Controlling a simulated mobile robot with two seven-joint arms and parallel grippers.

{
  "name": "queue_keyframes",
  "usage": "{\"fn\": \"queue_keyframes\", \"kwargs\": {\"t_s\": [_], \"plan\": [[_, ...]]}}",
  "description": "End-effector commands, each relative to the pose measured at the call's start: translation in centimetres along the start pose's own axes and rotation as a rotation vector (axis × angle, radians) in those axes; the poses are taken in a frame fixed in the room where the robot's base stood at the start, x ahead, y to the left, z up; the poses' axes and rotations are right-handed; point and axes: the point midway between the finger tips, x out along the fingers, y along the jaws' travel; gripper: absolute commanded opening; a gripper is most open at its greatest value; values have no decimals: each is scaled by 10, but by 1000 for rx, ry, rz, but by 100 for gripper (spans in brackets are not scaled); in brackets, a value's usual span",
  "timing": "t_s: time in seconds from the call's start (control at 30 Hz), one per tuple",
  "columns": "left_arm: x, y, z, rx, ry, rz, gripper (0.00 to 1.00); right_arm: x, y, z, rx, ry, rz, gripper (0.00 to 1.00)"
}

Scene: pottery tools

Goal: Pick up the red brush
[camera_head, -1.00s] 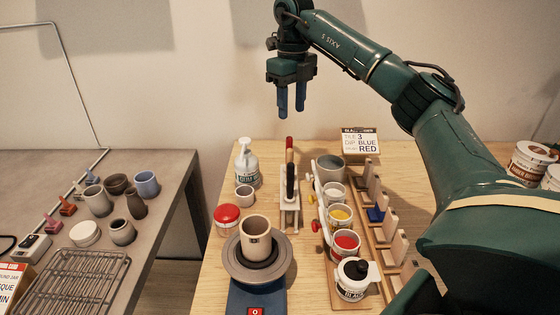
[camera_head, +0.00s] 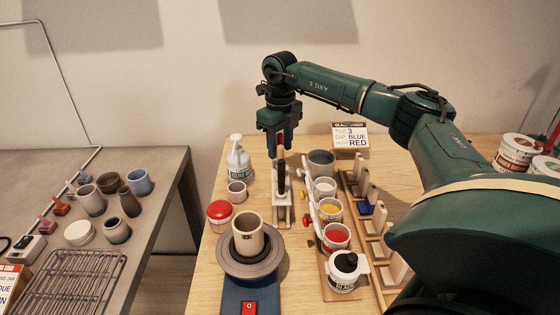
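The red brush (camera_head: 280,139) stands upright at the back of the white brush stand (camera_head: 282,212), and only a bit of its red handle shows. My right gripper (camera_head: 280,146) points down over the back of the stand with a finger on each side of the red handle. The fingers look apart, and I cannot tell whether they touch the handle. A black-handled tool (camera_head: 282,178) stands upright just in front of the red brush. My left gripper is not in view.
A pump bottle (camera_head: 237,160) and a small cup (camera_head: 237,193) stand left of the stand. Glaze cups, including a yellow one (camera_head: 330,210), stand close on the right. A wheel (camera_head: 235,267) with a beige pot (camera_head: 248,236) is in front.

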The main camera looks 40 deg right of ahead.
Motion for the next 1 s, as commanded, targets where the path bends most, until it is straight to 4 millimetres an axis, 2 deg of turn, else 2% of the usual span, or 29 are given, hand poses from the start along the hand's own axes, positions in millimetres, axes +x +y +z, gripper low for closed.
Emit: {"fn": "queue_keyframes", "kwargs": {"t_s": [0.13,0.6,1.0], "plan": [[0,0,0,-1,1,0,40,0,0,0,0,0,0,39],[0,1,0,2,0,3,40,-1,0,0,0,0,0,0],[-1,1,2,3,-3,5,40,-1,0,0,0,-1,0,0]]}}
